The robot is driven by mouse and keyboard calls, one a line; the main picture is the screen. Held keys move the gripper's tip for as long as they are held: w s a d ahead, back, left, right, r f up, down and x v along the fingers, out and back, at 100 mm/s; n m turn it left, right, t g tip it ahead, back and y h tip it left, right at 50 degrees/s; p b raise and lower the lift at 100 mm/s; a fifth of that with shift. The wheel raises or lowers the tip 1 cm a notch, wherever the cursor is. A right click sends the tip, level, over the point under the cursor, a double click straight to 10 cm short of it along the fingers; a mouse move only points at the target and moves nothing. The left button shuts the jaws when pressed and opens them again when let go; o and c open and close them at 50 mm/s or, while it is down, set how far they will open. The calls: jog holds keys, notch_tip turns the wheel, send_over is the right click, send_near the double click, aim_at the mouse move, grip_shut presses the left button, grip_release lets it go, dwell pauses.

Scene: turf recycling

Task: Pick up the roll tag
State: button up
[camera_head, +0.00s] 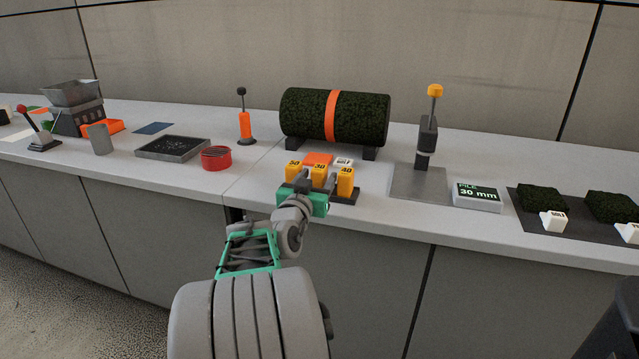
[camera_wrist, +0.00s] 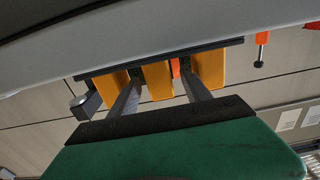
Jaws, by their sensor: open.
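No tag is clearly legible as the roll tag. A small white tag (camera_head: 343,162) with dark print lies behind the yellow blocks, beside a flat orange piece (camera_head: 318,158), in front of the turf roll (camera_head: 358,118). Three yellow blocks marked 50 (camera_head: 292,171), 30 (camera_head: 319,173) and 40 (camera_head: 345,181) stand in a dark holder (camera_head: 345,197). My gripper (camera_head: 319,183) is open at the holder. In the wrist view its fingers (camera_wrist: 161,78) lie either side of the middle yellow block (camera_wrist: 158,83); contact cannot be told.
A red ring (camera_head: 216,158) and a dark tray (camera_head: 172,148) are left. A grey press with a yellow knob (camera_head: 434,91), a "30 mm" display (camera_head: 477,195) and turf samples (camera_head: 541,198) with white tags (camera_head: 553,221) are right. The counter's front edge runs below my gripper.

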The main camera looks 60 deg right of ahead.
jog(key=shift+w+d+f, duration=0.1)
jog(key=shift+w+d, duration=0.05)
jog(key=shift+d, duration=0.85)
jog(key=shift+a, duration=0.1)
grip_shut()
